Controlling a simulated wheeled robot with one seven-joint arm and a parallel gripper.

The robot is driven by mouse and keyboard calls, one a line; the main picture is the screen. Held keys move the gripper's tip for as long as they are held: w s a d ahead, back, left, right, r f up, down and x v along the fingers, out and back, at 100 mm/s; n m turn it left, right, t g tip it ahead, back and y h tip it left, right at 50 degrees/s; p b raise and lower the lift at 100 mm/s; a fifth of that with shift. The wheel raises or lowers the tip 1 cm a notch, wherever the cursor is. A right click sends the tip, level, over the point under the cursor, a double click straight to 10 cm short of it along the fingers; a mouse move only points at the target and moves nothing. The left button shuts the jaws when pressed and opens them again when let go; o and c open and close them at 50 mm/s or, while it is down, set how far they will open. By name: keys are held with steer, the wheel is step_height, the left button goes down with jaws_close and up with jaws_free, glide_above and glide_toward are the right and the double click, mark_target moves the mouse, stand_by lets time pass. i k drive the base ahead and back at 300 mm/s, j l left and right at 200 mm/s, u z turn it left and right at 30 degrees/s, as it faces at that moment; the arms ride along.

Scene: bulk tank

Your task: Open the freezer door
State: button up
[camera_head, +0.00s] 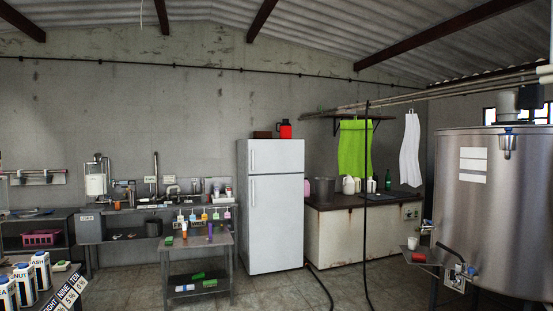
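A white two-door fridge-freezer (276,220) stands upright against the back wall, near the middle of the view. Its smaller upper door, the freezer door (280,156), looks shut, and so does the tall lower door. Each door has a vertical handle at its left edge; the upper handle (252,160) is short. A red jug (285,129) and a dark brown box (262,135) sit on top. My gripper is not in view.
A small metal table (205,243) with bottles and brushes stands just left of the fridge. A counter (350,236) with jugs is to its right, and a large steel tank (492,220) stands far right. Dark hoses run over the floor. The floor before the fridge looks mostly clear.

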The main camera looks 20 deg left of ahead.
mark_target(264, 157)
steer(key=i+j+u, duration=0.5)
steer(key=i, duration=0.2)
steer(key=i+j+u, duration=0.3)
steer(key=i, duration=0.6)
steer(key=i+u, duration=0.3)
steer(key=i, duration=2.55)
